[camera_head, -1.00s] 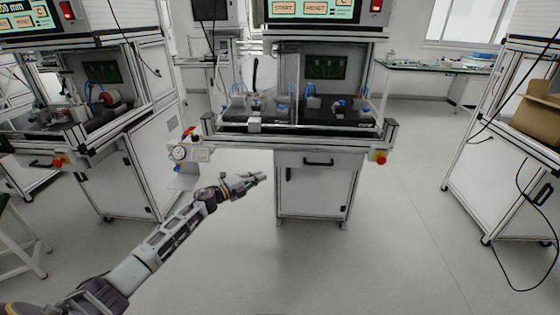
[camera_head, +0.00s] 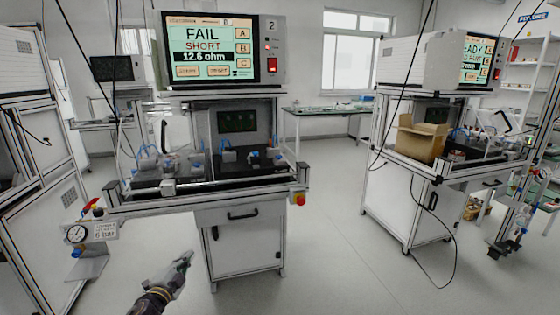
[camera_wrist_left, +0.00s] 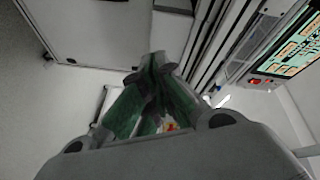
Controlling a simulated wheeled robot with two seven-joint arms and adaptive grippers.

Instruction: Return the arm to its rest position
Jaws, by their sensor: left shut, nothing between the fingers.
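My left gripper (camera_head: 184,260) is low in the head view, in front of the lower cabinet of the middle test station (camera_head: 240,240) and apart from it. Its fingers are together with nothing between them. In the left wrist view the two green-sided fingers (camera_wrist_left: 157,62) meet at their tips, and a white cabinet panel lies beyond them. Only the hand and wrist of my left arm show in the head view. My right gripper is not in either view.
The middle station's screen (camera_head: 213,50) reads FAIL SHORT 12.6 ohm. A second station (camera_head: 400,205) with a cardboard box (camera_head: 419,140) stands at the right. Open floor (camera_head: 335,260) lies between the stations.

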